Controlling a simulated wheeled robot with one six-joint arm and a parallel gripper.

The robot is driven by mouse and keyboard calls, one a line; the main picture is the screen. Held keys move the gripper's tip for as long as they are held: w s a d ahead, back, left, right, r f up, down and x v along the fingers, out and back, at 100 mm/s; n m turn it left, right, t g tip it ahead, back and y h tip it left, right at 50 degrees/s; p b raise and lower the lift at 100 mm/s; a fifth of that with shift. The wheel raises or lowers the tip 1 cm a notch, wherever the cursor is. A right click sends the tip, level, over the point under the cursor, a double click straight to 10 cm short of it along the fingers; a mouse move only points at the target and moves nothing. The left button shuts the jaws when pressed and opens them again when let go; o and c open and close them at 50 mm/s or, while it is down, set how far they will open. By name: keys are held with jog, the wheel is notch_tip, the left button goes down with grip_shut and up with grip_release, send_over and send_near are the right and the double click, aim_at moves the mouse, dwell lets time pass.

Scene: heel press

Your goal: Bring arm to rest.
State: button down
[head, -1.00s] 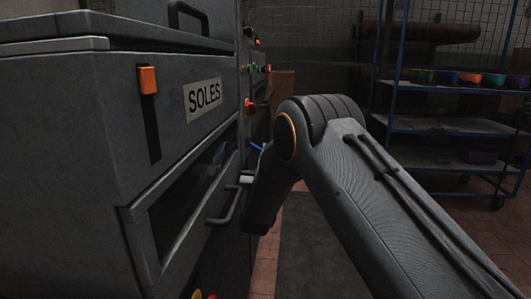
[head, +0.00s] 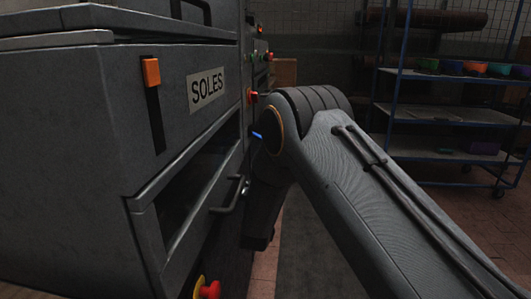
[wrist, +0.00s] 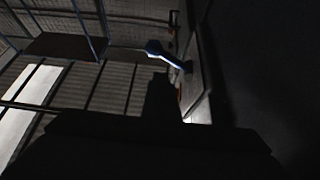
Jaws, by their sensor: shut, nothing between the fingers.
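My arm reaches forward from the lower right of the head view and bends down at its elbow beside the machine. My gripper is hidden behind the arm in the head view. In the wrist view my gripper (wrist: 160,96) is a dark silhouette, shut and empty. A blue lever (wrist: 165,54) stands beyond its tip in the wrist view, apart from it in the picture. A small blue piece (head: 257,135) shows between the machine and my elbow in the head view.
The grey machine labelled SOLES (head: 85,120) fills the left, with a bar handle (head: 228,200) jutting out and a red button (head: 209,290) low down. A blue-framed shelf rack (head: 440,116) with coloured bins stands at the back right. The floor between looks clear.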

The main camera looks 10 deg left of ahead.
dwell(0.3)
jog(key=d+r+n+g+y, duration=0.2)
jog(key=d+r+g, duration=0.15)
jog(key=g, duration=0.65)
jog(key=s+d+f+g+h, duration=0.1)
jog(key=s+d+g, duration=0.4)
jog(key=s+d, duration=0.65)
jog(key=s+d+f+g+h, duration=0.15)
jog(key=s+d+g, duration=0.35)
jog(key=s, duration=1.2)
jog(key=s+d+f+g+h, duration=0.15)
jog(key=s+d+g, duration=0.25)
jog(key=s+d, duration=0.8)
jog(key=s+d+r+m+p, duration=0.1)
jog(key=d+r+p, duration=0.2)
jog(key=r+p, duration=0.3)
jog(key=s+d+r+m+p, duration=0.1)
jog(key=d+r+p, duration=0.3)
jog(key=p, duration=1.1)
notch_tip(320, 180, up, 4)
jog(key=shift+s+d+f+m+h, duration=0.25)
jog(key=shift+s+d+m+h, duration=0.1)
jog(key=shift+m, duration=0.15)
jog(key=shift+a, duration=0.1)
